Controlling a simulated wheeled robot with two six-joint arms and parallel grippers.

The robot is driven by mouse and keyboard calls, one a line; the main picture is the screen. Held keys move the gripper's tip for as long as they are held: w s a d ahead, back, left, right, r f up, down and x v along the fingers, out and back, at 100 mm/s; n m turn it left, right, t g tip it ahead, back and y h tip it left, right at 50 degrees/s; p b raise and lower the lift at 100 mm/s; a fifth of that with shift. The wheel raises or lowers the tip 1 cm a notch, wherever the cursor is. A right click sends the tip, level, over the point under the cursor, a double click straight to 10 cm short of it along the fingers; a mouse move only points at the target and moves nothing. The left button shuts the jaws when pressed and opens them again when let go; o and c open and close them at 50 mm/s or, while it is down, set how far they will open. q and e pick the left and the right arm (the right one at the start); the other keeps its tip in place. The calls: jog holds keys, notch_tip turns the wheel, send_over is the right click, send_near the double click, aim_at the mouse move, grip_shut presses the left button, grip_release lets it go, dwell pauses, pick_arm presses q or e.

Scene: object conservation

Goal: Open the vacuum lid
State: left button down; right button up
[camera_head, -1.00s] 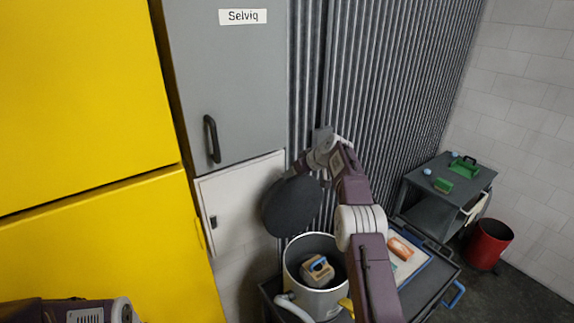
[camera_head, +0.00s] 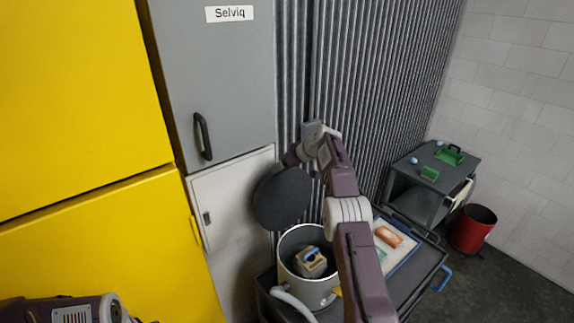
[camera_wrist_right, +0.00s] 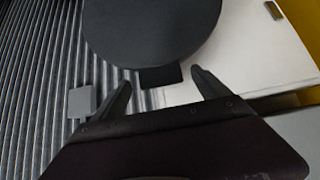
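The vacuum lid (camera_head: 283,198), a round dark disc, stands raised and steeply tilted above the back of the light grey vacuum pot (camera_head: 318,292). The pot's top is uncovered, and a wooden block with a blue handle (camera_head: 312,262) shows inside. My right gripper (camera_head: 293,158) is at the lid's upper edge, partly hidden by its own arm. In the right wrist view my right gripper (camera_wrist_right: 160,77) is open. The lid's small dark tab (camera_wrist_right: 160,77) lies between its fingers with gaps on both sides. My left arm shows at the lower left; its gripper is out of view.
The pot stands on a dark cart (camera_head: 428,270) beside a blue-edged tray (camera_head: 400,240). A grey cabinet (camera_head: 222,90) and yellow cabinets (camera_head: 75,90) stand at left. A corrugated wall (camera_head: 380,90) is behind. A red bin (camera_head: 473,230) and another cart (camera_head: 420,205) are at right.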

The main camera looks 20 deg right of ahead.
jog(key=b+v, duration=0.6)
jog(key=v, duration=0.3)
jog(key=shift+w, duration=0.1)
